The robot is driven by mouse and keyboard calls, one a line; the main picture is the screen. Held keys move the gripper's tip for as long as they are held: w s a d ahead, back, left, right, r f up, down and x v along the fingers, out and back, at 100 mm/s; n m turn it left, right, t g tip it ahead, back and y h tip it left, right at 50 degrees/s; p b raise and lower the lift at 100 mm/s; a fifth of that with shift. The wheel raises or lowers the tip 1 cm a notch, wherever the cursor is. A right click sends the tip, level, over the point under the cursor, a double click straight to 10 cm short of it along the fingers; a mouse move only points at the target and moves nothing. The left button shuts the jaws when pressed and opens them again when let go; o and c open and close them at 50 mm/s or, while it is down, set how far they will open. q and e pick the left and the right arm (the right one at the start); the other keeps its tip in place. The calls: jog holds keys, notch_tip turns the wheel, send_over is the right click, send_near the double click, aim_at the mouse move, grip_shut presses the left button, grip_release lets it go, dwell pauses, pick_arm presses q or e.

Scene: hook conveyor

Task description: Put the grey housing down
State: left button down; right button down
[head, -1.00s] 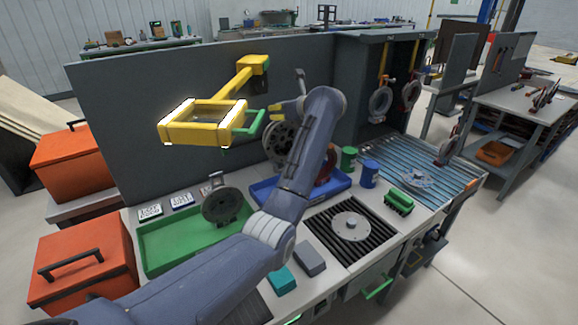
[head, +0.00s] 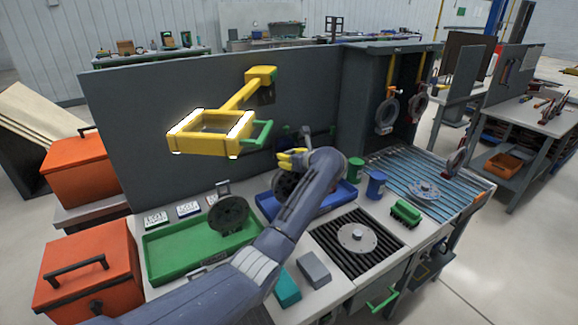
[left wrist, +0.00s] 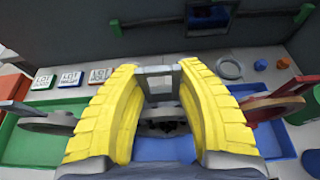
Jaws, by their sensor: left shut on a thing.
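My left gripper (head: 291,158) has yellow fingers and is low over the blue tray (head: 343,197). It is shut on the grey housing (head: 285,183), a dark round part just below the fingers and partly hidden by my arm. In the left wrist view, a grey handle-like piece (left wrist: 158,72) of it shows between the fingers (left wrist: 160,95), with blue tray floor below. I cannot tell whether the housing touches the tray. Another dark round housing (head: 228,213) stands tilted in the green tray (head: 165,262). My right gripper is not in view.
A yellow frame (head: 212,143) with a green handle juts from the back panel above the trays. Green (head: 355,168) and blue (head: 376,184) cups stand right of the blue tray. A black grate with a disc (head: 357,237) lies at front right.

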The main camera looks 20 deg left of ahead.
pick_arm(q)
jog(key=shift+f, duration=1.4)
jog(key=shift+f, duration=0.15)
jog(key=c, duration=0.9)
grip_release()
jog(key=shift+f, duration=0.1)
jog(key=v, duration=1.2)
jog(key=shift+r, duration=0.25)
